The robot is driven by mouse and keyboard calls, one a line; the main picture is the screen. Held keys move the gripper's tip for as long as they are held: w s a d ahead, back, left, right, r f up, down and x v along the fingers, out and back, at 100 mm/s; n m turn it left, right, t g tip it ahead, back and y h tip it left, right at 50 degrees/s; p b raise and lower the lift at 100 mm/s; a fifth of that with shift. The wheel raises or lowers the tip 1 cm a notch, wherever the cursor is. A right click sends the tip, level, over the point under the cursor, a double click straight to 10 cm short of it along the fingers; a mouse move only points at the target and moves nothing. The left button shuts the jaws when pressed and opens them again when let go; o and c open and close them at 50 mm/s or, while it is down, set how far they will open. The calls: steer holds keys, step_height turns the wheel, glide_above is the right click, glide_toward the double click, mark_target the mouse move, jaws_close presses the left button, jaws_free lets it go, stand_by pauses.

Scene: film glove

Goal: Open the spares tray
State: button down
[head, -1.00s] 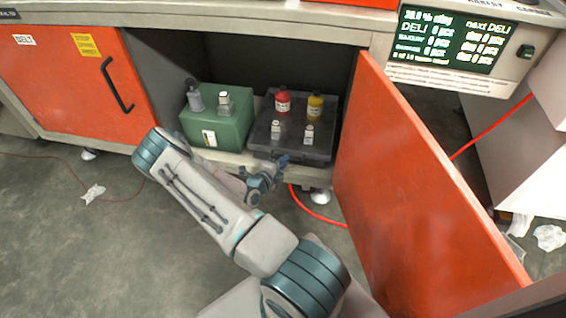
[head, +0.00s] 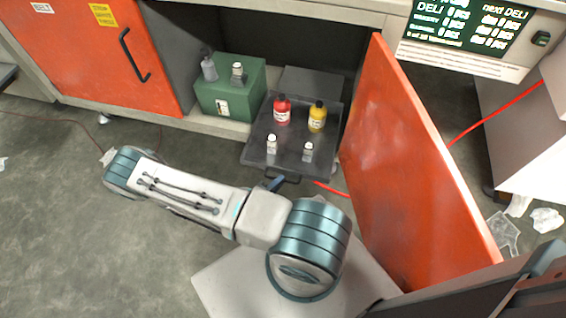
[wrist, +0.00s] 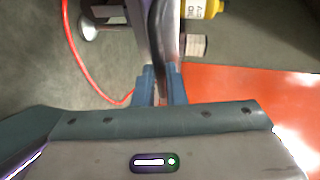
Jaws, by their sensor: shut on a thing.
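The spares tray (head: 290,136) is a dark grey tray that sticks out of the open cabinet below the counter. A red bottle (head: 282,112), a yellow bottle (head: 317,119) and two small white-labelled bottles (head: 272,145) (head: 308,152) stand upright on it. My gripper (head: 274,184) is at the tray's front edge, mostly hidden behind my arm in the head view. In the wrist view my gripper (wrist: 161,88) has its two blue fingers shut on a dark bar, seemingly the tray's front handle. The yellow bottle (wrist: 205,8) shows at the wrist view's top.
A green box (head: 232,95) with two bottles stands left of the tray. A grey surface (head: 312,82) shows behind the tray. The open orange door (head: 410,160) stands close on the right. A red cable (head: 335,190) runs below. Floor at left is mostly clear.

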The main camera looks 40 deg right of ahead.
steer(key=s+a, duration=0.4)
steer(key=a, duration=0.1)
steer(key=shift+s+a, duration=0.15)
steer(key=shift+s, duration=0.1)
steer(key=c, duration=1.5)
jaws_free()
steer(key=shift+a, duration=0.1)
steer(key=p+v, duration=0.2)
steer(key=v, duration=1.1)
steer(key=shift+a+r, duration=0.1)
steer(key=shift+a, duration=0.2)
